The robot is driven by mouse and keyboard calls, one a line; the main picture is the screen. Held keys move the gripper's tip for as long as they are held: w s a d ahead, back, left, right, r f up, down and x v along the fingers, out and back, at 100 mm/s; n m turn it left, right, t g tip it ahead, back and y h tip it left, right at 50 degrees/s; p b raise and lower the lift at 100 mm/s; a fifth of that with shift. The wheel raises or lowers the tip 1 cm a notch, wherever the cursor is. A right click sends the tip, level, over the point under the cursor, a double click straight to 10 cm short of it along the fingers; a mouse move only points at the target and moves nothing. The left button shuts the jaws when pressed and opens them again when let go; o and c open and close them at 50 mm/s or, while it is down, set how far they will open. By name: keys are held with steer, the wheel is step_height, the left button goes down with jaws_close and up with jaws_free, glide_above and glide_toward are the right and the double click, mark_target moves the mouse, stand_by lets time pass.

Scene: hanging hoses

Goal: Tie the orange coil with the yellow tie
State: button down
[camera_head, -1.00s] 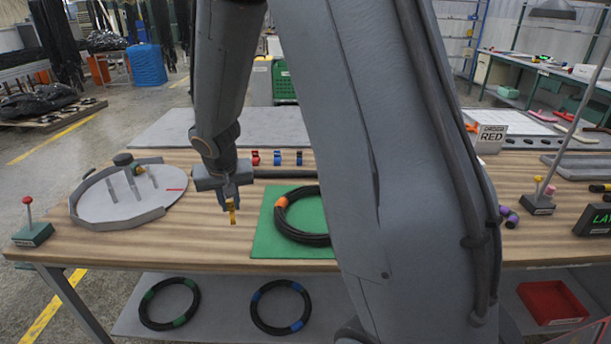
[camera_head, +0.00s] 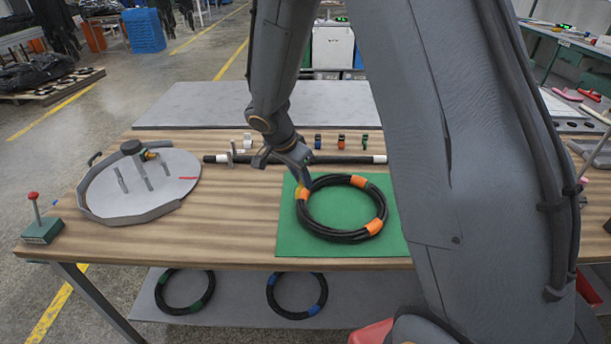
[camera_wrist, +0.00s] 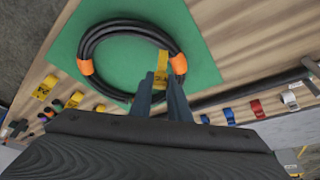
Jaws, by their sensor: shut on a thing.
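The orange coil (camera_head: 342,235) is a black hose ring with orange bands, lying flat on a green mat (camera_head: 285,243). It also shows in the wrist view (camera_wrist: 128,27). My gripper (camera_head: 303,186) is low at the coil's left side, close to one orange band. In the wrist view my gripper (camera_wrist: 160,84) is shut on the yellow tie (camera_wrist: 162,63), a short strip with dark print. The tie is beside the orange band (camera_wrist: 179,65), over or at the inner edge of the ring. I cannot tell whether it touches the hose.
A round grey tray (camera_head: 165,192) with posts is at the left, near a red-knobbed box (camera_head: 42,231). A dark bar (camera_head: 340,160) and small coloured ties (camera_head: 341,141) lie behind the mat. Two other coils (camera_head: 184,292) are on the lower shelf. Bare wood lies between tray and mat.

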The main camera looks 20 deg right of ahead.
mark_target(304, 210)
steer(key=m, duration=0.1)
steer(key=s+m+g+p, duration=0.1)
steer(key=m, duration=0.1)
steer(key=m+g, duration=0.1)
steer(key=m, duration=0.1)
steer(key=shift+s, duration=0.35)
steer(key=shift+h, duration=0.3)
steer(key=shift+f+b, duration=1.85)
steer(key=shift+b, duration=0.2)
steer(key=shift+f+b, duration=0.3)
steer(key=shift+b, duration=0.35)
steer(key=shift+f+b, duration=0.35)
steer(key=shift+f+b, duration=1.05)
steer(key=shift+f, duration=0.05)
